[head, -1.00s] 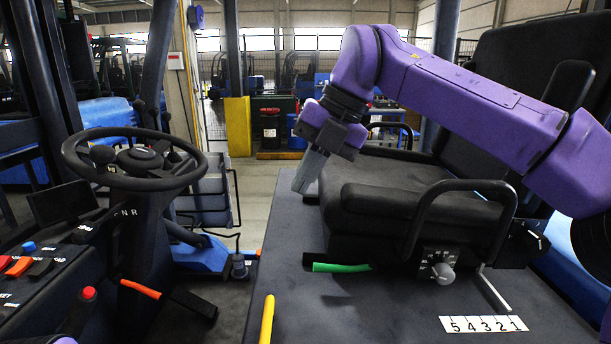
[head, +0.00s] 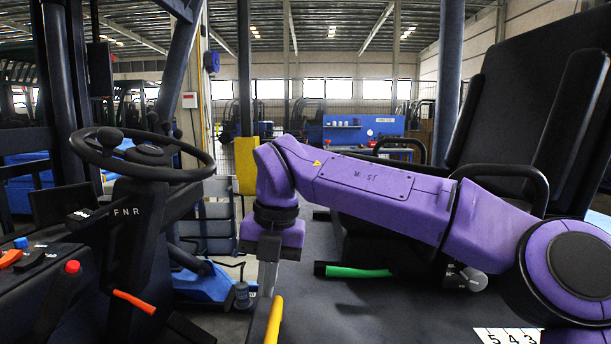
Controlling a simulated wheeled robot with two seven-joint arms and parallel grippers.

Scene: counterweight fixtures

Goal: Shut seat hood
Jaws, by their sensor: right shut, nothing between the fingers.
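The seat hood (head: 375,312) is the broad dark panel under the black seat, in the right half of the head view. The seat's backrest (head: 520,100) rises at the right. My right arm crosses in front of the seat and hides much of its cushion. My right gripper (head: 264,290) points down at the hood's left edge, just behind the yellow lever. Its fingers are shut and empty. I cannot tell whether it touches the hood, or whether the hood sits fully down. A green handle (head: 358,272) shows on the seat's near side. My left gripper is out of view.
A steering wheel (head: 142,155) on its column stands at the left, beside a console with a red button (head: 72,267). The yellow lever (head: 274,320) stands close to my right gripper. A numbered label (head: 507,336) lies at bottom right.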

